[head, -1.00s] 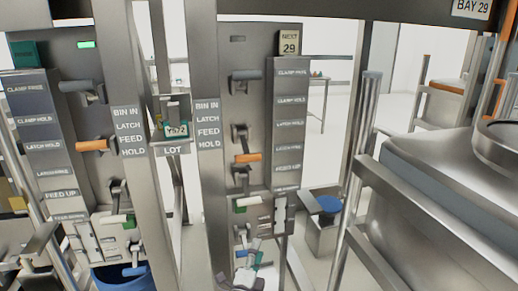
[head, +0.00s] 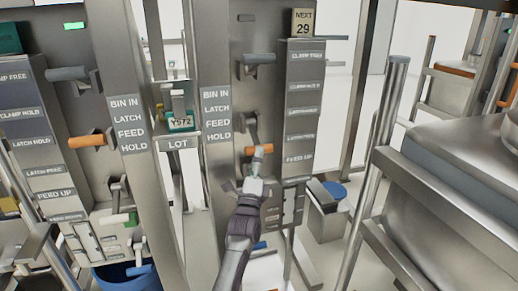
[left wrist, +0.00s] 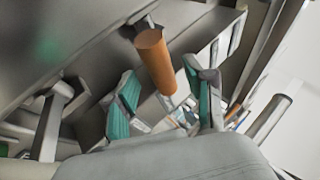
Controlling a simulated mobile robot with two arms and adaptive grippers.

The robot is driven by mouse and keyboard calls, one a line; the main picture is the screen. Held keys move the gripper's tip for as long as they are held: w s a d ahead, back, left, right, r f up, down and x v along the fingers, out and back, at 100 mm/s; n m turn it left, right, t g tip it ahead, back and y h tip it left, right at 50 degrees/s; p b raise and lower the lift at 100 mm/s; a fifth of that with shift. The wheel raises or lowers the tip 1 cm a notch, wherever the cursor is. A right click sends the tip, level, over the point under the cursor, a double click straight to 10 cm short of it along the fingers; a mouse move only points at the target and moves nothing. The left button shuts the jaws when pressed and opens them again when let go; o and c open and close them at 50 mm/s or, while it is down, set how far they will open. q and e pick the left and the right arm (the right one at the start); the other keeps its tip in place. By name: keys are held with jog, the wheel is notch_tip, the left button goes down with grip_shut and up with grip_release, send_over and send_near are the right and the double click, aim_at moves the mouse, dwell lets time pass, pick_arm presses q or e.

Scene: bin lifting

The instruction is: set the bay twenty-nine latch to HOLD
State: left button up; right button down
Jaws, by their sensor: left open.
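The bay twenty-nine panel (head: 231,60) is the right-hand one, under a NEXT 29 sign (head: 303,21). Its orange handle (head: 267,148) sticks out about midway down, partly hidden by my left gripper (head: 257,163). In the left wrist view the orange handle (left wrist: 156,62) points toward the camera, with its end between the two green-padded fingers of my left gripper (left wrist: 164,88). The fingers are open, with a gap on each side of the handle. Above it on the panel is a grey lever (head: 259,59). My right gripper is not in view.
A strip lettered BIN IN, LATCH, FEED, HOLD (head: 217,117) stands left of the handles. A similar panel at left has its own orange handle (head: 87,142) and a blue bin (head: 125,276) below. A LOT box (head: 180,123) sits between. Metal rails and a large vessel (head: 455,165) fill the right.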

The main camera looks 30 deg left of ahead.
aim_at(253, 133)
pick_arm(q)
jog(key=shift+x, duration=1.15)
jog(key=shift+w+a+r, duration=0.15)
jog(key=shift+w+r, duration=0.05)
jog(key=shift+w, duration=0.15)
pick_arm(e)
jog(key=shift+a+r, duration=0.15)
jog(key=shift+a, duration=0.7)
pick_arm(q)
grip_shut()
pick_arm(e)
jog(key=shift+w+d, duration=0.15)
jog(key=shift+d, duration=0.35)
